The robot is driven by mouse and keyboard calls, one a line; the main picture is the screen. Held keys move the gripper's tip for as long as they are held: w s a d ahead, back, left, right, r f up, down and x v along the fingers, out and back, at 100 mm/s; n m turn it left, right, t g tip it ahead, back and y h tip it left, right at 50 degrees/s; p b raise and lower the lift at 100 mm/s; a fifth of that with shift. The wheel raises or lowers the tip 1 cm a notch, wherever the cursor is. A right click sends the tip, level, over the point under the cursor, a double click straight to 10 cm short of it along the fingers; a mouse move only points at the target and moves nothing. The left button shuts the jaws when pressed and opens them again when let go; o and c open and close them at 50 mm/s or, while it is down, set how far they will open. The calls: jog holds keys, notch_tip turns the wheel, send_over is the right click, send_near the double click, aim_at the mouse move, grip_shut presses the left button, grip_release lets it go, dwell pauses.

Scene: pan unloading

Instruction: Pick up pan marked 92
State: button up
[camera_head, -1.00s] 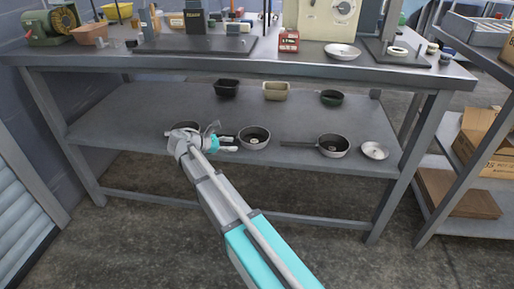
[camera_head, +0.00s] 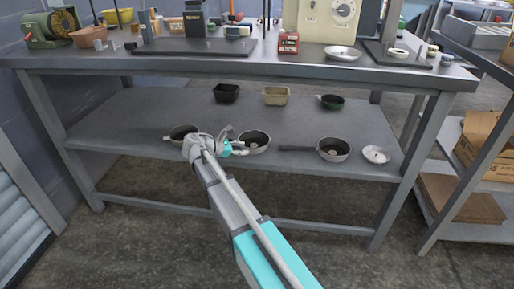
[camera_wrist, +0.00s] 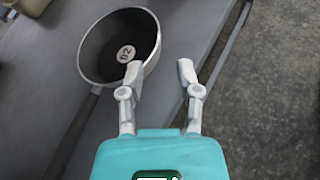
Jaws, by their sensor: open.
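A dark pan with a pale rim and a round white label (camera_wrist: 126,53) shows in the wrist view; the label seems to read 92, though it is tilted. Its dark handle (camera_wrist: 72,135) runs down and left. In the head view this appears to be the middle pan (camera_head: 256,136) on the lower shelf, its handle mostly hidden behind my arm. My gripper (camera_wrist: 160,72) is open and empty. Its left fingertip overlaps the pan's near rim in the picture; contact cannot be told. The head view shows my gripper (camera_head: 236,147) just left of the pan.
On the lower shelf (camera_head: 110,125) are a left pan (camera_head: 182,131), a right pan (camera_head: 335,151), a small plate (camera_head: 376,155), a black tin (camera_head: 226,92), a beige tin (camera_head: 275,95) and a dark green pan (camera_head: 332,102). The workbench top (camera_head: 235,62) stands above it.

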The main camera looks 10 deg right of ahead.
aim_at(259, 155)
jog(key=shift+b+x, duration=0.35)
jog(key=shift+x, duration=1.2)
jog(key=shift+b+x, duration=0.8)
jog(key=shift+x, duration=1.05)
jog(key=shift+w+d+f, duration=0.3)
jog(key=shift+w+d, duration=0.1)
jog(key=shift+d, duration=0.2)
grip_shut()
